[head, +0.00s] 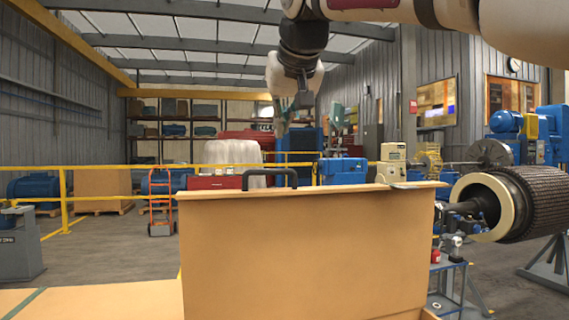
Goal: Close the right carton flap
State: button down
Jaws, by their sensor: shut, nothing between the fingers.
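A large tan cardboard panel (300,255) stands upright in the middle of the head view. I take it to be part of the carton; I cannot tell whether it is a flap or a wall. A dark strip lies at its top right corner. The inside of the carton and any other flaps behind the panel are hidden. My gripper (304,102) is shut and empty. It points down in the air, high above the panel's top edge and apart from it.
A black handle (270,178) shows just above the panel's top edge. A tan surface with a green stripe (90,303) lies at the lower left. A large rotor (530,205) stands close on the right. A yellow railing (110,167) runs behind. The air around my gripper looks clear.

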jog(key=w+a+r, duration=0.1)
jog(key=w, duration=0.2)
jog(key=p, duration=0.1)
send_over(272, 190)
jog(key=w, duration=0.2)
jog(key=shift+y, duration=0.4)
jog(key=f, duration=0.6)
jog(key=shift+a+f, duration=0.15)
jog(key=shift+a, duration=0.1)
jog(key=shift+s+d+f+p, duration=0.2)
jog(key=shift+s+f+p, duration=0.1)
jog(key=shift+s+f, duration=0.45)
jog(key=shift+s, duration=0.1)
